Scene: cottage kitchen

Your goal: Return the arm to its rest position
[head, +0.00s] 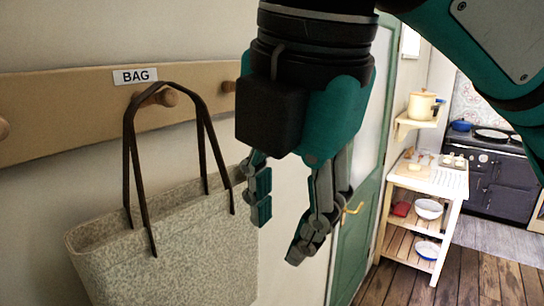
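My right gripper (281,232) hangs fingers-down in the middle of the head view. Its fingers are spread apart with nothing between them, so it is open and empty. It appears just right of a speckled grey-beige bag (190,256) with dark straps. The bag hangs by its straps from a wooden peg (167,97) under a label reading BAG. One finger overlaps the bag's right edge in the picture; I cannot tell if they touch. My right arm comes in from the upper right. My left gripper is not in view.
A wooden peg rail (60,112) runs along the wall. A green door (352,246) with a brass handle stands behind the gripper. Farther right are a wooden kitchen trolley (436,183) with bowls, a shelf with a cream pot (421,105), and a dark stove (496,170). Wooden floor (460,284) lies open at lower right.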

